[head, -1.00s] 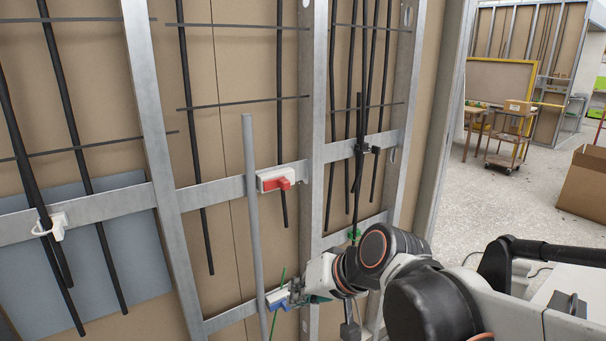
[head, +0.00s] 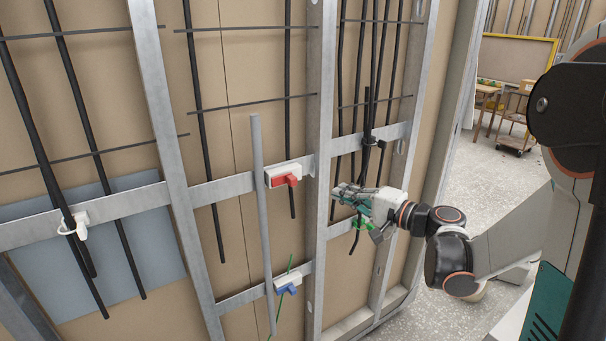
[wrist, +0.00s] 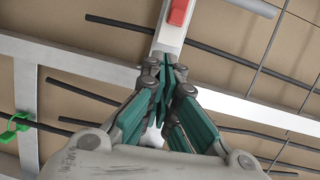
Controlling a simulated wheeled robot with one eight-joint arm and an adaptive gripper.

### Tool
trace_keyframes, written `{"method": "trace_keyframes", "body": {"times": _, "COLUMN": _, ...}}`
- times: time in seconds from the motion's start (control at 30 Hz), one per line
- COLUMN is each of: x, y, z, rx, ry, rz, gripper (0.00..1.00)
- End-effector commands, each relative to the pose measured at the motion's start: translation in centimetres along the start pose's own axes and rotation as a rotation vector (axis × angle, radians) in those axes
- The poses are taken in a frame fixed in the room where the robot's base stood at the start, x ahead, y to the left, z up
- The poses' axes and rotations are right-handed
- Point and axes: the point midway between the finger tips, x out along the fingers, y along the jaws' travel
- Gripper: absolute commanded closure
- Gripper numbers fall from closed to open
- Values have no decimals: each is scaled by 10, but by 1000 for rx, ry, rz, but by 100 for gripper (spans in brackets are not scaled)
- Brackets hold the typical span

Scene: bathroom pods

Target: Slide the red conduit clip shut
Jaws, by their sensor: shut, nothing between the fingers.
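The red conduit clip (head: 284,177) has a white base and a red slider, fixed to the upper metal cross rail. The grey conduit (head: 262,215) runs upright by the left end of its base. The red slider (wrist: 178,12) and the white base (wrist: 171,38) show at the top of the wrist view. My gripper (head: 335,191) is shut and empty, to the right of the clip and slightly lower, in front of the stud. In the wrist view my gripper (wrist: 168,66) has its green fingers together, pointing toward the clip. I cannot tell the exact gap.
A blue clip (head: 288,284) sits on the lower rail, with a green wire beside it. A metal stud (head: 319,110) stands right of the red clip. Black cables (head: 368,100) hang behind my arm. A white cable tie mount (head: 80,225) is at the left.

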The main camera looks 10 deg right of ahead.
Motion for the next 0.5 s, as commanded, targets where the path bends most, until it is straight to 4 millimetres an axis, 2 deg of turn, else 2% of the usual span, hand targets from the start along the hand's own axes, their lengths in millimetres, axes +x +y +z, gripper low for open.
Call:
{"method": "trace_keyframes", "body": {"times": 0.03, "x": -4, "y": -2, "z": -9, "rx": 12, "ry": 12, "rz": -20, "gripper": 100}}
{"method": "trace_keyframes", "body": {"times": 0.17, "x": -11, "y": -4, "z": -21, "rx": 33, "ry": 29, "rz": -58, "gripper": 100}}
{"method": "trace_keyframes", "body": {"times": 0.5, "x": -13, "y": -4, "z": -23, "rx": 38, "ry": 33, "rz": -68, "gripper": 100}}
